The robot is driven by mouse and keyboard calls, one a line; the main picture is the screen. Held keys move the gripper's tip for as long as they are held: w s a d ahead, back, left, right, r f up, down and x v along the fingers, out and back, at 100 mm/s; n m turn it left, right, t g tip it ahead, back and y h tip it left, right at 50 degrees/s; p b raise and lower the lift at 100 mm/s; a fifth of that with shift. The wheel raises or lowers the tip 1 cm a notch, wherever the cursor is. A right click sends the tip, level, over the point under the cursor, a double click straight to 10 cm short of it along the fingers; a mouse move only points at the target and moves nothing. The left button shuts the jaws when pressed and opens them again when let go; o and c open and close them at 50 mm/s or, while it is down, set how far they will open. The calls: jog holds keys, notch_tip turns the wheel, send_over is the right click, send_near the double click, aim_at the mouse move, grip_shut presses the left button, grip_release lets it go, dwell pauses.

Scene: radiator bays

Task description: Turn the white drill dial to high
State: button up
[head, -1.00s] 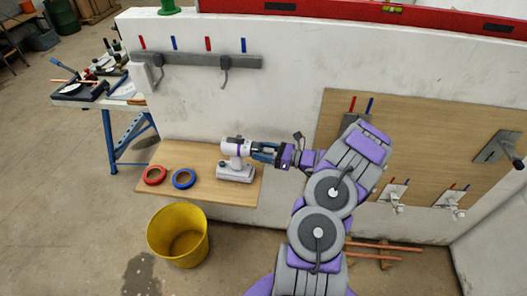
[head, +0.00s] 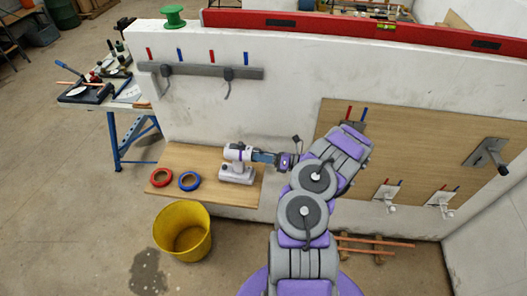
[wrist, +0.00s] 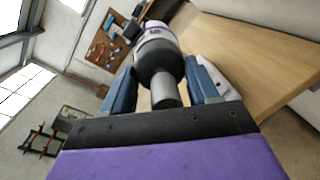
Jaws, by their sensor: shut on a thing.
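The white drill (head: 236,173) stands upright on its base on the wooden shelf, with its front end facing right. It has purple marks and also shows in the wrist view (wrist: 152,34). My gripper (head: 260,157) reaches it from the right, level with its nose. In the wrist view my gripper (wrist: 162,72) has a blue finger on each side of the drill's dark front collar (wrist: 157,58), and it is shut on this front part. A grey chuck (wrist: 165,92) points back toward my palm. The dial's markings and setting cannot be read.
A red tape roll (head: 161,178) and a blue tape roll (head: 189,181) lie on the wooden shelf (head: 215,191) left of the drill. A yellow bucket (head: 183,232) stands on the floor below. A white wall (head: 270,110) rises behind the shelf.

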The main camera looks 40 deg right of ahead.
jog(key=m+p, duration=0.2)
jog(key=m, duration=0.3)
jog(key=shift+r+g, duration=0.1)
jog(key=shift+g, duration=0.2)
jog(key=shift+m+y+p, duration=0.3)
jog(key=shift+m+p, duration=0.1)
jog(key=shift+m, duration=1.2)
jog(key=o, duration=1.1)
jog(key=shift+w+d+f, duration=0.1)
jog(key=shift+d+f, duration=0.05)
jog(key=shift+f, duration=0.05)
jog(key=shift+r, duration=0.1)
jog(key=shift+v, duration=3.75)
